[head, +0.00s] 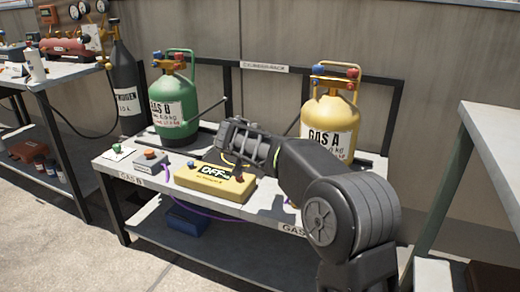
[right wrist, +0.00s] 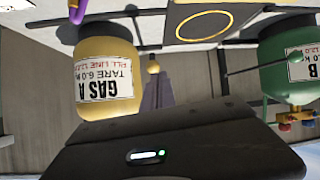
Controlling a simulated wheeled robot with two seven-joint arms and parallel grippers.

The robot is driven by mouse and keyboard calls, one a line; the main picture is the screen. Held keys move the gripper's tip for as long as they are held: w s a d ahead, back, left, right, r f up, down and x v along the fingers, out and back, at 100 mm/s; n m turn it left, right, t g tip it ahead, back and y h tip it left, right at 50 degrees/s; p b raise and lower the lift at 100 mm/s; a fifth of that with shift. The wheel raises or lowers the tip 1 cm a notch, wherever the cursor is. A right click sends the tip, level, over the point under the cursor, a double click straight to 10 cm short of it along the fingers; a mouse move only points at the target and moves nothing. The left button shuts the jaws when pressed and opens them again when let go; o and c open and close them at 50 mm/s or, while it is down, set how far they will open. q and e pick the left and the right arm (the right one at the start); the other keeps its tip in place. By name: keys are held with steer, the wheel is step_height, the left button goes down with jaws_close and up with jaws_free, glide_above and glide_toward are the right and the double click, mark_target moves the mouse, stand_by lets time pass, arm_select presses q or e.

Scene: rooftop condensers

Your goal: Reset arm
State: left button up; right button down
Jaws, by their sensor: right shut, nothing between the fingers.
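My right arm comes in from the right in the head view, and its gripper (head: 236,134) hangs over the bench, shut and empty. It is in front of the space between the green GAS B cylinder (head: 172,112) and the yellow GAS A cylinder (head: 335,112). The arm hides the lower part of the yellow cylinder. In the right wrist view, the scene is upside down, with the yellow cylinder (right wrist: 103,80) on the left and the green one (right wrist: 291,68) at the right edge. My left gripper is not in view.
A dark cylinder (head: 124,85) stands at left. Another table (head: 495,125) stands at right.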

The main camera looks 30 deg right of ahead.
steer(key=shift+s+a+f, duration=0.2)
steer(key=shift+s+a, duration=0.3)
steer(key=shift+a, duration=0.05)
